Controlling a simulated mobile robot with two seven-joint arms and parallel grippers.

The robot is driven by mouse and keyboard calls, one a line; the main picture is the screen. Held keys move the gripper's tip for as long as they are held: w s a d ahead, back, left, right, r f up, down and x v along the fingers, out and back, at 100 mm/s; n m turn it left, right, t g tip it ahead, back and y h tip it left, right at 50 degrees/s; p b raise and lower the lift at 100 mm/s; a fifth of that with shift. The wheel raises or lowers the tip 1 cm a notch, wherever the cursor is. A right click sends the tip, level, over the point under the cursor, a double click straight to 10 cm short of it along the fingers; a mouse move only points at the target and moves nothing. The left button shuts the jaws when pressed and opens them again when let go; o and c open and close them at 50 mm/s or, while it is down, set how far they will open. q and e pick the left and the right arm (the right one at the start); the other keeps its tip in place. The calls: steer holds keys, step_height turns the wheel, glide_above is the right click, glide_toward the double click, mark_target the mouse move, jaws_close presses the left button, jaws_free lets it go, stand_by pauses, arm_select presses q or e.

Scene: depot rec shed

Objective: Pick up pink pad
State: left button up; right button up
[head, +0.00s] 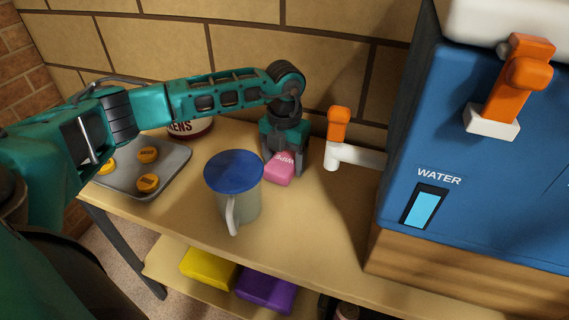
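The pink pad (279,172) is a small block with white lettering near the back of the wooden bench, just right of the blue-lidded jug. My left gripper (284,160) points down over it from the end of the teal arm. Its fingers are apart, with the pad between them. I cannot tell whether they press on the pad or whether it is clear of the bench. The gripper hides the back of the pad. My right gripper is not in view.
A jug with a blue lid (235,180) stands close left of the pad. A grey tray (124,182) with yellow discs is farther left, near a labelled tub (190,131). An orange-handled tap (338,135) and a blue water dispenser (470,190) stand right. Yellow (209,268) and purple (265,289) blocks lie below.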

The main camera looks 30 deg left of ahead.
mark_target(285, 159)
arm_select(q)
steer(key=c, duration=0.6)
steer(key=shift+o, duration=0.2)
steer(key=shift+r, duration=0.1)
step_height(285, 159, up, 20)
steer(key=p, duration=0.3)
steer(key=o, duration=0.4)
steer(key=c, duration=0.3)
